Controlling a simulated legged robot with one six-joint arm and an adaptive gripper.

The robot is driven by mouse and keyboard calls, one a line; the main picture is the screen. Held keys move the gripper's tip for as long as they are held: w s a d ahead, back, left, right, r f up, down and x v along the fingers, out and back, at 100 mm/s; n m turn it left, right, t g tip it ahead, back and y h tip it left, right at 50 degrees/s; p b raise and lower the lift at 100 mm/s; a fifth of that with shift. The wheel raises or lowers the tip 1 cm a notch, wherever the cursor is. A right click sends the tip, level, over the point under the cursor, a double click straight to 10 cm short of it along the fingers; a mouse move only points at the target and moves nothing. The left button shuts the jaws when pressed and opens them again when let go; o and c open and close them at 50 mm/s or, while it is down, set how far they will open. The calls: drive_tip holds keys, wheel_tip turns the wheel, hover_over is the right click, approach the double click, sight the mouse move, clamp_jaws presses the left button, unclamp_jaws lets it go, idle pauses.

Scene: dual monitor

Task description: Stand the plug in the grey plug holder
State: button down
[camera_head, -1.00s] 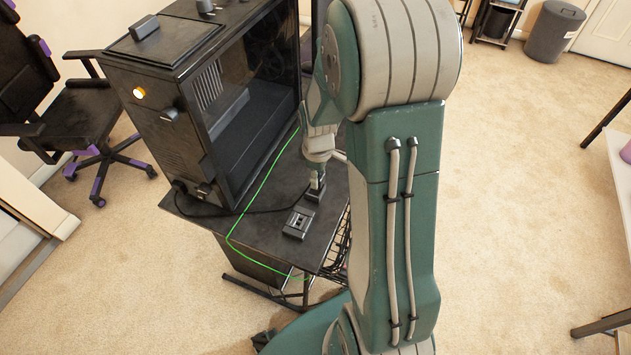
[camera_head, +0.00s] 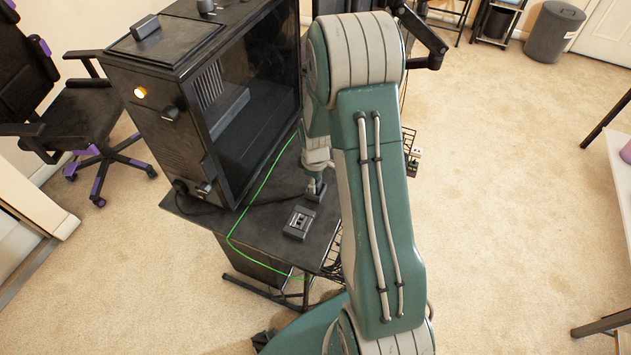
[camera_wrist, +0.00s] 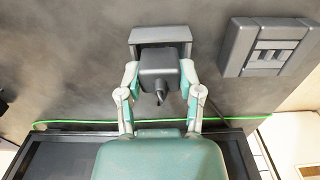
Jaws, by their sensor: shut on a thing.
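My gripper (camera_wrist: 158,76) is shut on the plug (camera_wrist: 160,64), a dark grey block with a short dark stub pointing down the picture. One finger is on each side of it. The grey plug holder (camera_wrist: 160,36) shows just beyond the plug in the wrist view, framing its top and upper sides. The plug overlaps it in that view; I cannot tell whether the plug is seated inside. In the head view my gripper (camera_head: 316,184) is low over the desk, with the holder (camera_head: 315,192) at its tip, partly covered.
A grey block with slots (camera_head: 298,222) lies beside the holder on the dark desk (camera_head: 258,238); it also shows in the wrist view (camera_wrist: 266,46). A green cable (camera_head: 262,182) runs along the desk. A large black case (camera_head: 195,120) stands left of my arm.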

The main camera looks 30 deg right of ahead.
drive_tip(key=shift+c, duration=1.3)
unclamp_jaws()
wheel_tip(320, 180, up, 12)
drive_tip(key=s+a+r+m+t, duration=0.1)
drive_tip(key=s+a+r+m, duration=0.15)
drive_tip(key=r, duration=0.35)
drive_tip(key=s+a+r+m+t, duration=0.1)
drive_tip(key=s+a+r, duration=0.3)
drive_tip(key=r, duration=0.3)
drive_tip(key=s+a+r+m+t, duration=0.1)
drive_tip(key=s+a+r+m, duration=0.1)
drive_tip(key=s, duration=0.4)
drive_tip(key=s+a+r+m+t, duration=0.2)
drive_tip(key=s+a+r, duration=0.2)
drive_tip(key=s+r, duration=0.1)
drive_tip(key=shift+s+t, duration=0.3)
drive_tip(key=shift+s, duration=0.55)
drive_tip(key=shift+a, duration=0.1)
